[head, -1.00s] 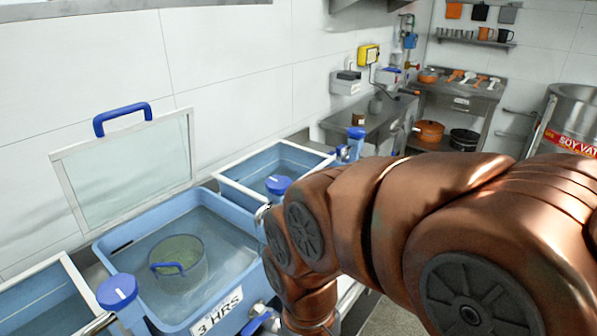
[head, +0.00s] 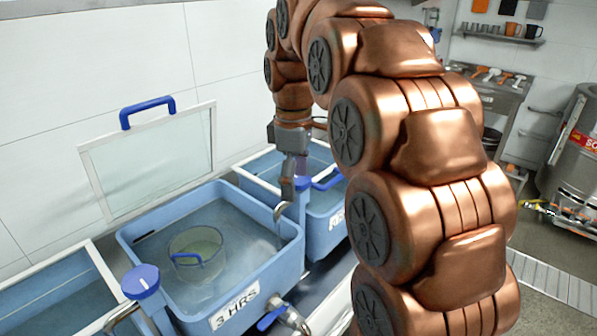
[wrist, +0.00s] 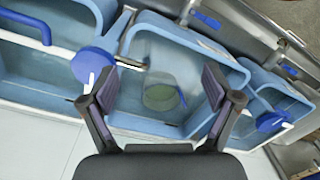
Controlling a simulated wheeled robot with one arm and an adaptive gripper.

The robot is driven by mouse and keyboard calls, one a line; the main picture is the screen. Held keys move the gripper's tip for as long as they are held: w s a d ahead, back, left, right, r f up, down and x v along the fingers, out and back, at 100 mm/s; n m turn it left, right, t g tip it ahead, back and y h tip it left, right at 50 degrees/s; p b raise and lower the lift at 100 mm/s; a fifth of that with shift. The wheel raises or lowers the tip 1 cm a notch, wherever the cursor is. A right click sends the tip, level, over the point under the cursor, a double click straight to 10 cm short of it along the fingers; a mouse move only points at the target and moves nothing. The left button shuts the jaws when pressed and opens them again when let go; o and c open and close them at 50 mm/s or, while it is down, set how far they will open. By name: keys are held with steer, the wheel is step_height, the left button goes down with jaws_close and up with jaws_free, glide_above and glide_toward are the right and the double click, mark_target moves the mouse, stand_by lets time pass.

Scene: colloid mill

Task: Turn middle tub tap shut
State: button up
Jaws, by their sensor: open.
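The middle tub (head: 285,258) is light blue, holds water and a glass bowl (head: 196,251), and bears a "3 HRS" label. A tap with a round blue knob (head: 303,183) stands at its right side, its curved metal spout reaching over the water. In the wrist view this knob (wrist: 93,66) with a white mark is by the left finger, off the middle of the jaws; I cannot tell whether they touch. My gripper (wrist: 160,88) is open and empty, pointing down. In the head view my gripper (head: 290,185) is beside the knob and partly covers the tap.
A blue lever valve (head: 272,318) is at the middle tub's front. Another blue-knobbed tap (head: 141,281) stands at front left. A glass lid with a blue handle (head: 147,112) stands upright behind the tub. The right tub (head: 325,222) is close beside my gripper.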

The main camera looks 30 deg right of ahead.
mark_target(298, 178)
steer(key=w+d+r+n, duration=0.1)
steer(key=w, duration=0.1)
steer(key=w+d+r+n, duration=0.1)
steer(key=w, duration=0.2)
steer(key=w+d+r+n, duration=0.1)
steer(key=w+d, duration=0.1)
steer(key=shift+w+d+r+t, duration=0.1)
steer(key=shift+w+r+t, duration=0.05)
steer(key=shift+t, duration=0.15)
steer(key=shift+w+d+n, duration=0.25)
steer(key=shift+w+n, duration=0.05)
steer(key=shift+n, duration=0.1)
steer(key=shift+f, duration=1.15)
steer(key=shift+f+p, duration=0.75)
steer(key=shift+f, duration=1.95)
steer(key=c, duration=1.2)
